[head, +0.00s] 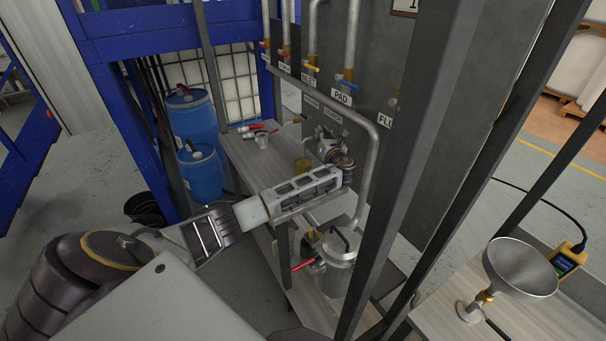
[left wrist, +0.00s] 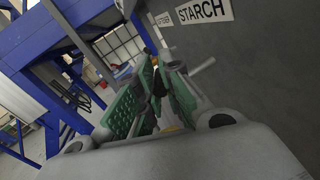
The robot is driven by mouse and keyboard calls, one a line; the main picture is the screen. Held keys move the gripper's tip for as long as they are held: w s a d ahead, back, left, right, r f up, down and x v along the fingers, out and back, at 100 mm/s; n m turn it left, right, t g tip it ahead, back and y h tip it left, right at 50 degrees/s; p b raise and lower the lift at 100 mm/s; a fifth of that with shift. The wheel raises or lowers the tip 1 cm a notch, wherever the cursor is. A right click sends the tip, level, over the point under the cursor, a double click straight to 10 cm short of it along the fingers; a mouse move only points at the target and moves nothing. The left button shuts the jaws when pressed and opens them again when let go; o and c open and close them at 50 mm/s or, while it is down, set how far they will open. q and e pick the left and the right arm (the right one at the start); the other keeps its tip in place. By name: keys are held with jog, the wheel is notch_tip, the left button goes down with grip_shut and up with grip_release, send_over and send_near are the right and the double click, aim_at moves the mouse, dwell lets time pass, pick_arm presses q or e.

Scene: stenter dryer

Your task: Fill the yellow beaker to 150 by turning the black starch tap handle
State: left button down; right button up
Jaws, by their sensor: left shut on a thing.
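My left gripper (head: 327,146) reaches in from the left to the grey panel, just under the STARCH label (head: 332,115). In the left wrist view its green-padded fingers (left wrist: 155,88) are closed around the black starch tap handle (left wrist: 158,80), which is mostly hidden between them. A small yellow patch shows low between the fingers in the wrist view. My right gripper is not in view.
Several labelled taps, including PAD (head: 342,97), line the panel above. A grey pipe (head: 372,170) and dark frame post (head: 420,150) stand to the right. A red-handled tool (head: 262,133) and small cup lie on the bench (head: 240,160). A metal pot (head: 340,262) stands below.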

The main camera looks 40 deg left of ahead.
pick_arm(q)
jog(key=shift+w+d+f+n+g+y+b, duration=0.15)
jog(key=shift+w+n+g+y+b, duration=0.1)
jog(key=shift+n+g+y+b, duration=0.4)
jog(key=shift+w+d+f+n+g+y+b, duration=0.1)
jog(key=shift+w+d+n+g+y+b, duration=0.25)
jog(key=shift+g, duration=0.5)
jog(key=shift+s+a+n, duration=0.1)
jog(key=shift+a+n, duration=0.05)
jog(key=shift+n, duration=0.15)
jog(key=shift+w+r+n+g+y+b, duration=0.1)
jog(key=shift+w+n+g+y+b, duration=0.15)
jog(key=shift+g+b, duration=0.2)
jog(key=shift+n+g+y+b, duration=0.15)
jog(key=shift+n+g+b, duration=0.2)
jog(key=shift+g, duration=0.2)
jog(key=c, duration=1.5)
grip_release()
jog(key=shift+w, duration=0.1)
jog(key=shift+d+r, duration=0.1)
jog(key=shift+d, duration=0.1)
